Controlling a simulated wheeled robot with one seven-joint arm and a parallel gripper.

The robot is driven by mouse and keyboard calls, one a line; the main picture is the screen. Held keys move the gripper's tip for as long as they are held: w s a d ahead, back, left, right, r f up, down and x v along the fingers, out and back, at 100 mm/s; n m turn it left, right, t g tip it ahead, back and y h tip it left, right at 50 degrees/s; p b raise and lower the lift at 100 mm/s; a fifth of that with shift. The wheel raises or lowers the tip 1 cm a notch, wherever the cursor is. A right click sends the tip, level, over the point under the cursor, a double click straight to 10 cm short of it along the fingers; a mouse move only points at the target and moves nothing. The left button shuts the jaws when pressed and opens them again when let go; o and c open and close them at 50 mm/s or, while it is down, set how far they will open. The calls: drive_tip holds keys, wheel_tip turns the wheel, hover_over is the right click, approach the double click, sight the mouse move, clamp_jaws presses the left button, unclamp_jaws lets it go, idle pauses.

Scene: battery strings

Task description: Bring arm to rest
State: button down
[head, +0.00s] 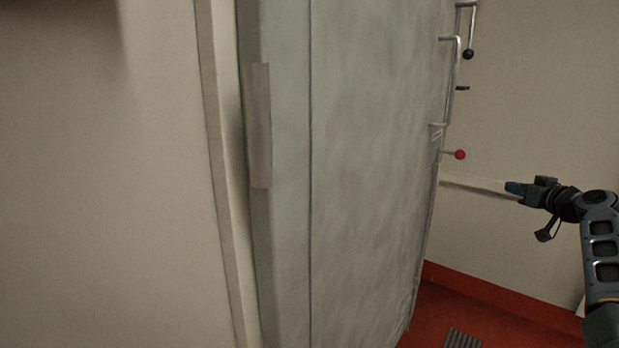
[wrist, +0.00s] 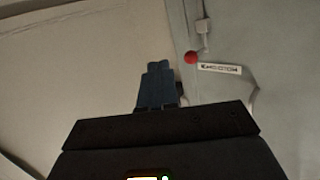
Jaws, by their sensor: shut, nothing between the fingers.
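My gripper (head: 514,187) is at the right of the head view, at the end of my arm, which comes in from the right edge. Its blue fingers are together with nothing between them. The fingers also show at the middle of the wrist view (wrist: 156,84), above the dark gripper body. In the head view the fingertips point left toward the edge of a large grey-green door (head: 375,150), apart from its red-knobbed lever (head: 460,154).
A second lever with a black knob (head: 468,54) is higher on the door. A small label (wrist: 220,69) is beside the red knob (wrist: 191,57) in the wrist view. Pale walls (head: 560,100) flank the door. The red floor (head: 490,300) has a small grate (head: 463,338).

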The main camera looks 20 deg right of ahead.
drive_tip(key=s+a+f+g+h+p, duration=0.15)
drive_tip(key=s+a+f+p, duration=0.4)
drive_tip(key=a+f, duration=0.9)
drive_tip(key=s+a+f+g+p, duration=0.1)
drive_tip(key=s+a+f+p, duration=0.15)
drive_tip(key=s+a, duration=0.6)
drive_tip(key=s+a+f+p, duration=0.1)
drive_tip(key=s+a+p, duration=0.2)
drive_tip(key=s+a, duration=0.5)
drive_tip(key=s+a+r+n+y+p, duration=0.1)
drive_tip(key=s+a+r+p, duration=0.2)
drive_tip(key=s+a+r, duration=0.35)
drive_tip(key=s+a+r+p, duration=0.2)
drive_tip(key=s+a+r, duration=0.1)
drive_tip(key=s+a, duration=0.55)
drive_tip(key=s+a+r+n+y+p, duration=0.1)
drive_tip(key=s+a+r+p, duration=0.2)
drive_tip(key=s+r, duration=0.4)
drive_tip(key=s+a+r+n+t+y+p, duration=0.1)
drive_tip(key=s+a+r+y+p, duration=0.1)
drive_tip(key=s+r, duration=0.6)
wheel_tip(320, 180, up, 5)
drive_tip(key=shift+s+a+r+p, duration=0.1)
drive_tip(key=shift+s+a+p, duration=0.05)
drive_tip(key=shift+a+p, duration=0.5)
drive_tip(key=shift+t+y, duration=0.25)
